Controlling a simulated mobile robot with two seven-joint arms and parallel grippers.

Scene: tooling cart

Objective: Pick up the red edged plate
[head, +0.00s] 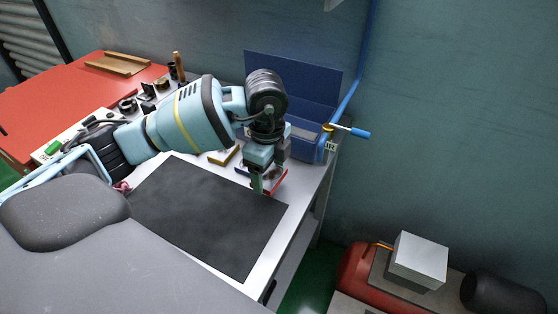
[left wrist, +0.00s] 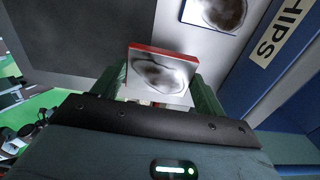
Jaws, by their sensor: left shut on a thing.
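The red edged plate (left wrist: 160,73) is a small block with a grey, dark-smudged face and a red edge. In the left wrist view it sits between the two green fingers of my left gripper (left wrist: 163,85), which is shut on it. In the head view the left gripper (head: 267,184) points down at the cart top, right of the dark mat, and part of the plate's red edge (head: 277,183) shows beside the fingers. I cannot tell whether the plate still touches the surface. My right gripper is not in view.
A dark mat (head: 205,215) covers the cart's front. A blue-edged plate (left wrist: 215,12) and a yellow-edged plate (head: 224,154) lie nearby. A blue bin marked CHIPS (left wrist: 265,60) stands close behind. A blue-handled valve (head: 350,131) juts out at right.

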